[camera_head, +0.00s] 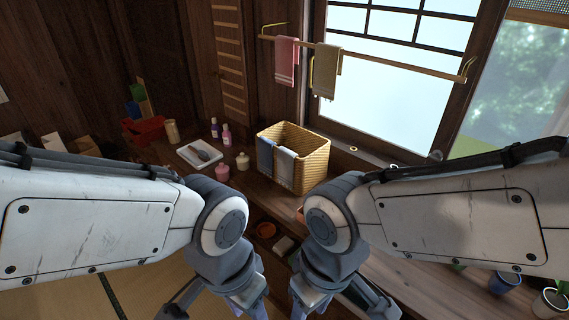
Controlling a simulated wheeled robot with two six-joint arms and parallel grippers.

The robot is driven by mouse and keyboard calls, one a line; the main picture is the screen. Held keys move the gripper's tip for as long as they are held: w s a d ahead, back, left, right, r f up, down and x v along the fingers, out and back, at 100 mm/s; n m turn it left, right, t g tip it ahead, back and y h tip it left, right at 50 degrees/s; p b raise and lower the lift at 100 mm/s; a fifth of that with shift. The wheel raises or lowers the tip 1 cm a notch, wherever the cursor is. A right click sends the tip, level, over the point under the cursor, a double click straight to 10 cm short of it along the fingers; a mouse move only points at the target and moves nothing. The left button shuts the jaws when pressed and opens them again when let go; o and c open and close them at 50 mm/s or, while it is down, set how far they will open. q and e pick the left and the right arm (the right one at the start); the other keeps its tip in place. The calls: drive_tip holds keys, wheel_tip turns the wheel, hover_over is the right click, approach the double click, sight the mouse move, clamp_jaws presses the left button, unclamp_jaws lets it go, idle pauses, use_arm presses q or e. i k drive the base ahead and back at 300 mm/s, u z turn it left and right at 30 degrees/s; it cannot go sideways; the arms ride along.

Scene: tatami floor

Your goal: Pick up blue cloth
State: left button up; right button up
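A blue cloth (265,154) hangs over the front rim of a tan woven basket (312,158) on the wooden counter. A pale grey cloth (284,167) hangs right beside it on the same rim. My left gripper (217,308) and my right gripper (341,306) are at the bottom edge, low in front of the basket and apart from the cloths. The fingers of each look spread apart with nothing seen between them; their tips are partly cut off by the frame.
A pink towel (286,62) and a tan towel (327,70) hang on a rail (370,53) above. Left of the basket are a white tray (199,153), bottles (226,134), a pink cup (222,173) and a red bin (144,129). Potted plants (505,281) stand at lower right.

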sight(265, 152)
drive_tip(key=u, duration=1.3)
drive_tip(key=i, duration=2.55)
drive_tip(key=z, duration=3.35)
